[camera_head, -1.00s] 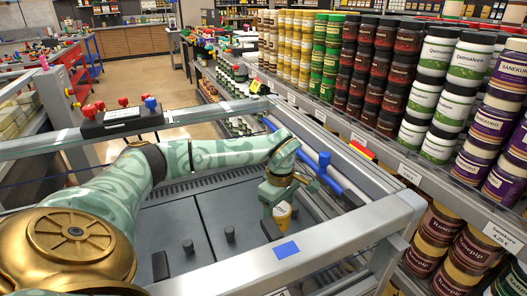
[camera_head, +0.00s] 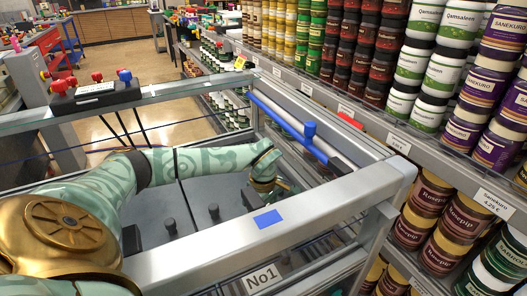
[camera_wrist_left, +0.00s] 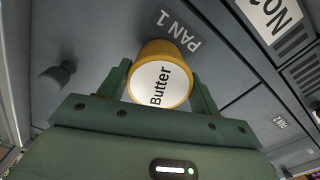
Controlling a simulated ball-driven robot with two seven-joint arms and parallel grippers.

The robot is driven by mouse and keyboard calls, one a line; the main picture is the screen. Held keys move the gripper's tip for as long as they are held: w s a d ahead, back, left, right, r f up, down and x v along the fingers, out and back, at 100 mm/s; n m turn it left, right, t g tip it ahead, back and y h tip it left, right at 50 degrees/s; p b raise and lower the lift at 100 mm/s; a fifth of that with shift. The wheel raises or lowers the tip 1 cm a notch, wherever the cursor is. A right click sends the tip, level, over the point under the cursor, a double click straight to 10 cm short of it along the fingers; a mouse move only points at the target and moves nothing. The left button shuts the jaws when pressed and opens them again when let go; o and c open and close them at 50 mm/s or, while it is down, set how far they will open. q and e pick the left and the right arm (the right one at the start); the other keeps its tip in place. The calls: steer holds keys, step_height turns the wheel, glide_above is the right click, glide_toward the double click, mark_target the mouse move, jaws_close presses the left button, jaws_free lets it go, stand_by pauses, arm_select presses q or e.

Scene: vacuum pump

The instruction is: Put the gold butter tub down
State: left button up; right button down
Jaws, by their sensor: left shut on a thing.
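The gold butter tub (camera_wrist_left: 160,84) shows in the left wrist view, with its white lid marked Butter facing the camera. My left gripper (camera_wrist_left: 165,66) is shut on it, with a green finger on each side. Beyond the tub is a dark grey panel (camera_wrist_left: 100,25) marked PAN 1; I cannot tell whether the tub touches it. In the head view my left gripper (camera_head: 264,187) is inside the metal frame, behind the front bar, and the tub is hidden there. My right gripper is not in view.
The silver front bar (camera_head: 330,195) with a blue patch crosses close before the gripper. Black knobs (camera_head: 213,211) stand up from the grey panels to its left. Shelves of jars (camera_head: 435,70) stand at the right.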

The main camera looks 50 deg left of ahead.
arm_select(q)
steer(key=o, duration=1.2)
steer(key=shift+f, duration=0.1)
step_height(320, 180, up, 12)
steer(key=p, duration=0.4)
steer(key=shift+p, duration=0.3)
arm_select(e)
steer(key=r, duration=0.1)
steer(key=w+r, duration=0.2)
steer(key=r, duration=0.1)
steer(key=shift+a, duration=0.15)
